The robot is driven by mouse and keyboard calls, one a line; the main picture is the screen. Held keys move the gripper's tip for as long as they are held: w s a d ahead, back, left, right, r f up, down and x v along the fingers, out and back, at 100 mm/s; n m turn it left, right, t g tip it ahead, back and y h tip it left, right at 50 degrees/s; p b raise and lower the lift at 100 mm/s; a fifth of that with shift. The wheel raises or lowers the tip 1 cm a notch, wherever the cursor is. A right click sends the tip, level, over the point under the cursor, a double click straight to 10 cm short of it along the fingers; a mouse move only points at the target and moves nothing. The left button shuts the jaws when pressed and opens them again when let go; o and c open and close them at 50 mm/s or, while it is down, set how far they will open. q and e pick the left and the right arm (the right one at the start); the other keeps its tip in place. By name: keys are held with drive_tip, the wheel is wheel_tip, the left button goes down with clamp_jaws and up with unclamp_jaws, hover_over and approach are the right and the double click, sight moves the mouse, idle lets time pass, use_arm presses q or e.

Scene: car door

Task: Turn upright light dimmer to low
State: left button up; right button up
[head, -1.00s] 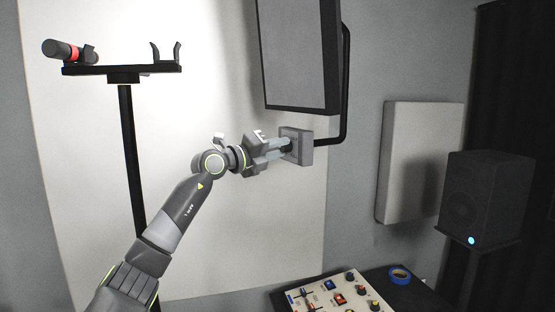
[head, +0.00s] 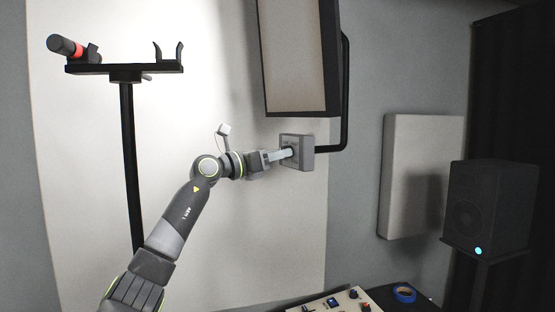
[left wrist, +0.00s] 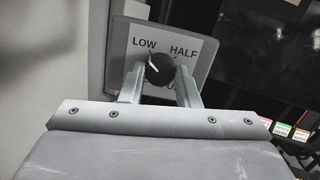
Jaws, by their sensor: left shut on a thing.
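The round black knob (left wrist: 160,68) has a white pointer mark that points up and left, toward LOW. My left gripper (head: 288,153) reaches the box from the left, its two fingers (left wrist: 160,80) on either side of the knob, shut on it. My right gripper is in neither view.
A large framed panel (head: 297,60) hangs just above the dimmer, with a black pipe (head: 345,100) beside it. A black stand (head: 128,150) with a red-banded flashlight (head: 66,46) is at left. A mixer (head: 335,302) and a speaker (head: 487,208) are lower right.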

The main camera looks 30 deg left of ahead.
use_arm(q)
drive_tip(key=shift+r+m, duration=0.1)
drive_tip(key=shift+m, duration=0.6)
drive_tip(key=o, duration=0.7)
drive_tip(key=shift+o, duration=1.4)
wheel_tip(320, 180, up, 10)
drive_tip(key=shift+f+b, duration=0.1)
drive_tip(key=shift+b, duration=0.65)
